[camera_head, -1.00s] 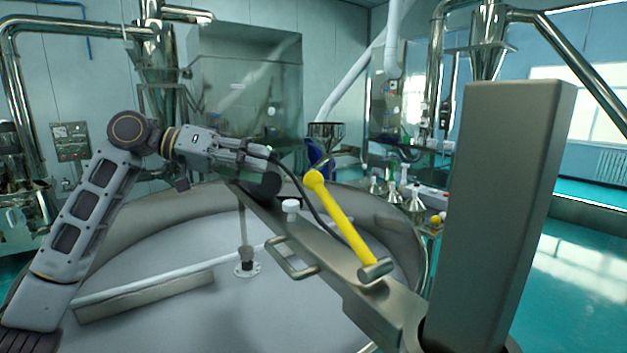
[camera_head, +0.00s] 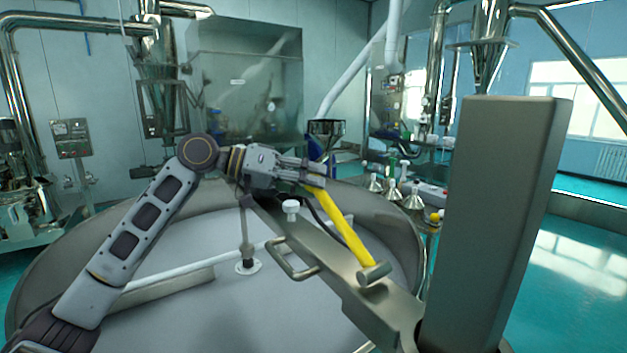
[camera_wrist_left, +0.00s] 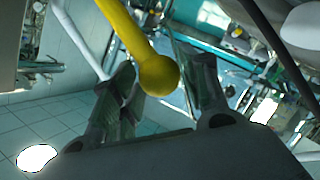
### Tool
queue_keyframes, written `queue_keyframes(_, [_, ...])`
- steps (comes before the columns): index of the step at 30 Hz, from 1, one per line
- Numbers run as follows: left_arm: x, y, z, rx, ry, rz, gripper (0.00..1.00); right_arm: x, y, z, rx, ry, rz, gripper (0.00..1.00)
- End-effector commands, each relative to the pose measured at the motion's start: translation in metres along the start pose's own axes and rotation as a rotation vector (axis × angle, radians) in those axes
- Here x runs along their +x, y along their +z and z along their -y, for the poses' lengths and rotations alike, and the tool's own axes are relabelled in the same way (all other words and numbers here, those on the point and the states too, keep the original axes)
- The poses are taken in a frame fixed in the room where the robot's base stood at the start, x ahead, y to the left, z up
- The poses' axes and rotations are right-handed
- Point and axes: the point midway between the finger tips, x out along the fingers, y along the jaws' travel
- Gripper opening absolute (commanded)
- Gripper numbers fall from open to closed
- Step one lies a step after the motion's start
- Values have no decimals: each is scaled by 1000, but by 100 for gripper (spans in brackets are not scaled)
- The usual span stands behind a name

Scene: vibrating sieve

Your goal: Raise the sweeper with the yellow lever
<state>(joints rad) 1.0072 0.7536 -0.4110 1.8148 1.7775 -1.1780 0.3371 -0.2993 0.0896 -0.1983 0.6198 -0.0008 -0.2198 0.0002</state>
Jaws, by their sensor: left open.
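The yellow lever (camera_head: 345,229) rises at a tilt from a metal pivot on the steel arm (camera_head: 330,262) across the round sieve. Its round knob is hidden behind my left gripper (camera_head: 318,180) in the head view. In the left wrist view, the knob of the yellow lever (camera_wrist_left: 158,74) sits between the two fingers of my open left gripper (camera_wrist_left: 160,90), with gaps on both sides. The sweeper, a long pale bar (camera_head: 170,272), lies in the sieve pan. My right gripper is not in view.
A tall grey column (camera_head: 497,220) stands at right. Small metal funnels (camera_head: 412,200) stand behind the sieve.

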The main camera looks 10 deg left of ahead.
Motion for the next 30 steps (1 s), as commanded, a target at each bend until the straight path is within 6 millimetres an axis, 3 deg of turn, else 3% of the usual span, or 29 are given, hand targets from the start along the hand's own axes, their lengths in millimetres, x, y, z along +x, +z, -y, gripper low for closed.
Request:
queue_keyframes(6, [10,0,0,0,-1,1,45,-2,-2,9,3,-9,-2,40])
queue_keyframes(15, [11,0,0,0,-1,0,44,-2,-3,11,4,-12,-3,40])
queue_keyframes(25, [11,1,2,-1,-3,2,1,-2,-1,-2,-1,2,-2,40])
queue_keyframes(30, [11,1,2,-1,-5,3,0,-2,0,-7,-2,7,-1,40])
